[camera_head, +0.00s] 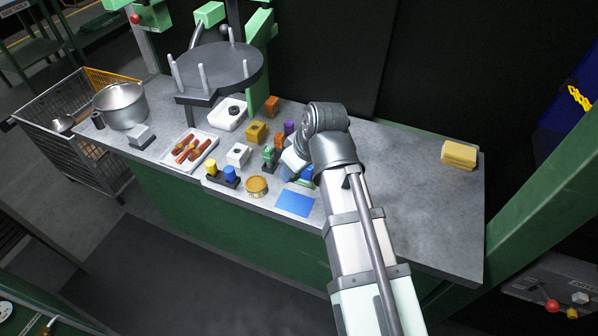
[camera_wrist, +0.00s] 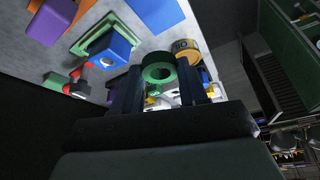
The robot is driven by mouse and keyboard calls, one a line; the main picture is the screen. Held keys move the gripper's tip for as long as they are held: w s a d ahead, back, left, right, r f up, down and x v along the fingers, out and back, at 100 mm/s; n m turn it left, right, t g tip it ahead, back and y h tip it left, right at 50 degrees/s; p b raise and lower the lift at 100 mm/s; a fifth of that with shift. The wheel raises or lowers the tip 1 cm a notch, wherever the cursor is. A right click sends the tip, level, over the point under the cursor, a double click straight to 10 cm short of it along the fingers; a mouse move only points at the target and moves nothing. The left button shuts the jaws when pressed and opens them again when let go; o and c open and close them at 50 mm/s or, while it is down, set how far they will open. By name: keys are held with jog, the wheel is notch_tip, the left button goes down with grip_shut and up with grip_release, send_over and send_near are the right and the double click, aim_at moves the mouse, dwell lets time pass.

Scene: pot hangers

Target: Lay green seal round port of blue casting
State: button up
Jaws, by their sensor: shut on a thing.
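The green seal (camera_wrist: 150,75) is a thick ring. In the wrist view my gripper (camera_wrist: 160,84) is shut on it, the ring lying between the two dark fingers with its hole visible. The blue casting (camera_wrist: 116,45) is a block with a round port in one face, standing on a green plate (camera_wrist: 80,46). It is up and left of the seal in the wrist view, apart from it. In the head view the casting (camera_head: 287,173) is mostly hidden by my wrist, and the seal cannot be made out there.
A blue sheet (camera_head: 295,203) lies at the bench's front edge, beside a round yellow tin (camera_head: 256,186). Several coloured blocks, a white tray of orange-brown pieces (camera_head: 190,148) and a pot (camera_head: 121,105) stand left. A yellow sponge-like block (camera_head: 459,154) lies right, with clear bench around it.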

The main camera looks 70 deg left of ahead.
jog(key=w+a+r, duration=0.6)
jog(key=w, duration=0.1)
jog(key=shift+a+f, duration=0.15)
jog(key=shift+f, duration=4.8)
jog(key=shift+f, duration=0.3)
jog(key=o, duration=1)
jog(key=shift+r, duration=0.1)
jog(key=shift+r, duration=0.25)
jog(key=v, duration=1.2)
